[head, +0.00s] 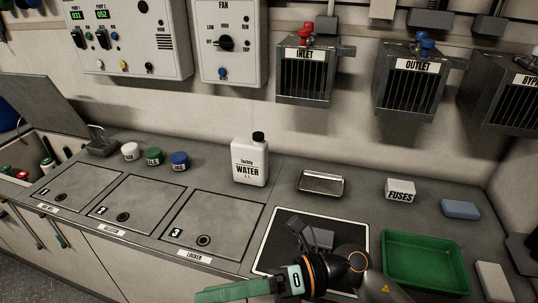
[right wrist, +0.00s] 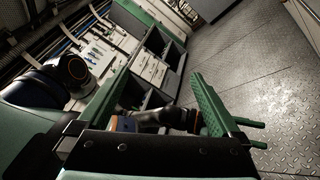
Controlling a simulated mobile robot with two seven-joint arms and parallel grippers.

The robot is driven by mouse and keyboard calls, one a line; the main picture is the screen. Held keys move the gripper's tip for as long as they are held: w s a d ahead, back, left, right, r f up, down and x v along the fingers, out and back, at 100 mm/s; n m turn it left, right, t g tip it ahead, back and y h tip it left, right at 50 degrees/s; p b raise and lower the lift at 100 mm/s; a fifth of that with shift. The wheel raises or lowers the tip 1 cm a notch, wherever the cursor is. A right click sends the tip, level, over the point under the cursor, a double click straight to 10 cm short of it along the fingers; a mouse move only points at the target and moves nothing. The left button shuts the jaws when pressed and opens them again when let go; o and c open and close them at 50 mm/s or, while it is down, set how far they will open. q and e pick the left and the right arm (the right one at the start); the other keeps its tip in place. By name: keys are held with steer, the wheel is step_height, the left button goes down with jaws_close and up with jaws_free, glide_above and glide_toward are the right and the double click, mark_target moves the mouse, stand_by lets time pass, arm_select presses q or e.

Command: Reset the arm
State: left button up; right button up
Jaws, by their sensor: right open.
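My right arm comes in from the lower right of the head view, bent over the black mat (head: 262,262). Its gripper (head: 205,292) points left along the counter's front edge, with a green finger showing. In the right wrist view the two green fingers (right wrist: 160,80) stand wide apart with nothing held between them. Beyond them are the floor and a cabinet side. My left gripper is not seen in the head view.
A white water jug (head: 250,163), metal tray (head: 321,184), fuses box (head: 400,190), blue block (head: 460,209) and green tray (head: 388,262) stand on the counter. Three lidded hatches are at left, with small jars (head: 154,156) behind. Inlet (head: 304,80) and outlet (head: 410,85) boxes hang above.

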steer(key=w+d+r+m+t+y, duration=0.1)
steer(key=w+d+m+t, duration=0.25)
steer(key=m+t, duration=0.55)
steer(key=w+d+m+t+y, duration=0.1)
steer(key=w+d+m+t, duration=0.2)
steer(key=w+m+t, duration=0.55)
steer(key=s+d+f+m+t+h, duration=0.1)
steer(key=d+f+m+t+h, duration=0.15)
steer(key=f+m+h, duration=0.35)
steer(key=d+f+m+t+h, duration=0.15)
steer(key=d+m+h, duration=0.25)
steer(key=m, duration=0.4)
steer(key=s+d+f+m+g+h, duration=0.4)
steer(key=s+f, duration=0.3)
steer(key=f, duration=0.4)
steer(key=s+d+f+m+g+h, duration=0.2)
steer(key=s+d+f+m+g, duration=0.4)
steer(key=f, duration=0.5)
arm_select(q)
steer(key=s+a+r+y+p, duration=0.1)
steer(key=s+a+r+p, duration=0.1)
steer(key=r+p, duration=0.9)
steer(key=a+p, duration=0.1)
steer(key=p, duration=0.3)
arm_select(e)
step_height(320, 180, up, 11)
steer(key=s+d+m+t+h, duration=0.1)
steer(key=shift+s+r, duration=0.15)
steer(key=shift+s, duration=0.2)
